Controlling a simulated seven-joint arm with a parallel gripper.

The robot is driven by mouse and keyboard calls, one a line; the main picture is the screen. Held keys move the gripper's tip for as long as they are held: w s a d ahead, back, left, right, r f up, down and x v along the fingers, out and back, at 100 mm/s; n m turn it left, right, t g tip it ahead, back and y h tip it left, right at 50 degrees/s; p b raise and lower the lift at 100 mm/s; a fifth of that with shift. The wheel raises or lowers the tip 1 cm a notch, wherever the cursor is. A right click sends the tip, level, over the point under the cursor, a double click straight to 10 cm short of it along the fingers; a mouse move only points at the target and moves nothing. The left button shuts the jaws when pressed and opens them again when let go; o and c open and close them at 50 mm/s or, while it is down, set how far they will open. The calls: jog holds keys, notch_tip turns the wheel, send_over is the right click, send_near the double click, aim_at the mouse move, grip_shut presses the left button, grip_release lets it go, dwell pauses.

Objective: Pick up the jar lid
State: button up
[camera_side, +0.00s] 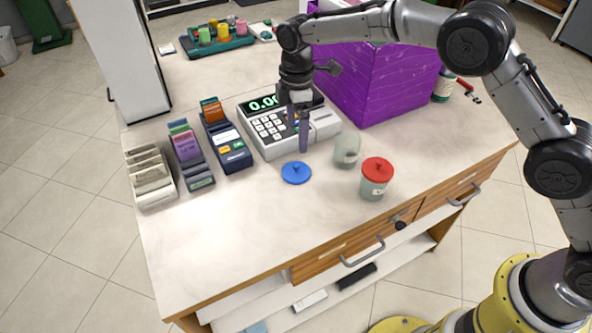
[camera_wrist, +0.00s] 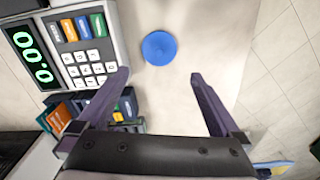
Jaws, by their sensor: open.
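A blue jar lid (camera_side: 296,173) with a small knob lies flat on the counter in front of the cash register. It also shows in the wrist view (camera_wrist: 159,48), beyond the fingertips and between their lines. My gripper (camera_side: 303,140) points down above the counter, a little behind and above the lid, not touching it. In the wrist view my gripper (camera_wrist: 160,78) has its two fingers wide apart with nothing between them. An open glass jar (camera_side: 347,150) stands right of the lid. Another jar with a red lid (camera_side: 376,178) stands further right.
The cash register (camera_side: 278,125) stands close behind my gripper. A card terminal (camera_side: 226,145) and card racks (camera_side: 190,155) are to the left. A purple crate (camera_side: 375,85) stands behind the jars. The counter front (camera_side: 225,235) is clear.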

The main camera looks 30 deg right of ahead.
aim_at(296, 165)
notch_tip(296, 165, down, 12)
jog(key=shift+w+f, duration=0.1)
jog(key=shift+f, duration=0.15)
jog(key=c, duration=1)
jog(key=shift+o, duration=0.2)
jog(key=shift+r, duration=0.15)
